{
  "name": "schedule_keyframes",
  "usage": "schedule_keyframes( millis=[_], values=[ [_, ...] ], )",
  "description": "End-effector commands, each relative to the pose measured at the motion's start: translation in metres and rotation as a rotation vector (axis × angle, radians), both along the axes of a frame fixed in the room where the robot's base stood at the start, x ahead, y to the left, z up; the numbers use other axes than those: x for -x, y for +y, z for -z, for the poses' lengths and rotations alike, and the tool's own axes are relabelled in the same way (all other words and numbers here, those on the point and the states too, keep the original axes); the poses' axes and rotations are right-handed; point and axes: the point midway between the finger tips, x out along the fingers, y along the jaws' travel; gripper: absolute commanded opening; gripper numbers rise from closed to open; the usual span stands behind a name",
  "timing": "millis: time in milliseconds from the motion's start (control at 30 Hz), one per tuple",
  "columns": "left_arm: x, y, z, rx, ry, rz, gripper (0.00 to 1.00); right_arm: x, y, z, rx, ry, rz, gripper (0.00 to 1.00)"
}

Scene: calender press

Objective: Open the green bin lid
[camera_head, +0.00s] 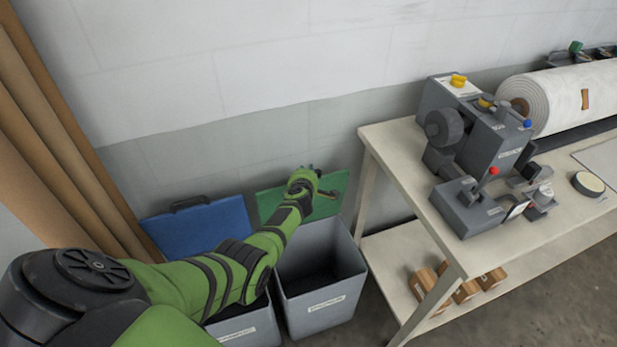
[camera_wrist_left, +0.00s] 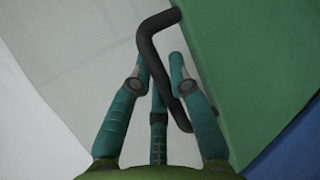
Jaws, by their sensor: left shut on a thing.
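The green bin lid (camera_head: 335,185) stands raised behind a grey bin (camera_head: 325,302), leaning back near the wall. The bin's mouth is uncovered and its dark inside shows. My left gripper (camera_head: 306,176) is at the lid, with its arm reaching over from the left. In the left wrist view the green lid (camera_wrist_left: 235,65) fills the right side. There the black bar handle (camera_wrist_left: 147,52) passes between the fingers of my left gripper (camera_wrist_left: 160,68), which is shut on it. My right gripper is not in view.
A blue lid (camera_head: 205,230) stands raised on the left over another grey bin (camera_head: 250,330), partly hidden by my arm. A workbench (camera_head: 395,140) with a grey machine (camera_head: 490,140) and a white roll (camera_head: 565,95) stands close on the right. Small boxes (camera_head: 467,291) sit on its lower shelf.

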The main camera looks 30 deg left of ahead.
Motion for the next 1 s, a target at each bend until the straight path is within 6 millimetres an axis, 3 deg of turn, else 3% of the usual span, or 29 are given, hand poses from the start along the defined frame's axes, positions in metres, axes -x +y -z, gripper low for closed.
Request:
schedule_keyframes(
  millis=[467, 500, 533, 1000],
  values=[
    [0.0000, 0.0012, 0.0026, 0.004, 0.004, -0.002, 0.00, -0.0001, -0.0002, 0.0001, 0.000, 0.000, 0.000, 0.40],
    [0.0001, 0.0012, 0.0027, 0.004, 0.004, -0.002, 0.35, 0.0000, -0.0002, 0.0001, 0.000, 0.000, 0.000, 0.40],
    [0.0002, 0.0012, 0.0028, 0.004, 0.004, -0.002, 0.45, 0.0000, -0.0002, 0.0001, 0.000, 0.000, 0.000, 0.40],
    [0.0018, 0.0004, 0.0028, 0.003, 0.005, -0.002, 0.45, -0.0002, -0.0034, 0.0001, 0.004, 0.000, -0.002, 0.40]
  ],
)
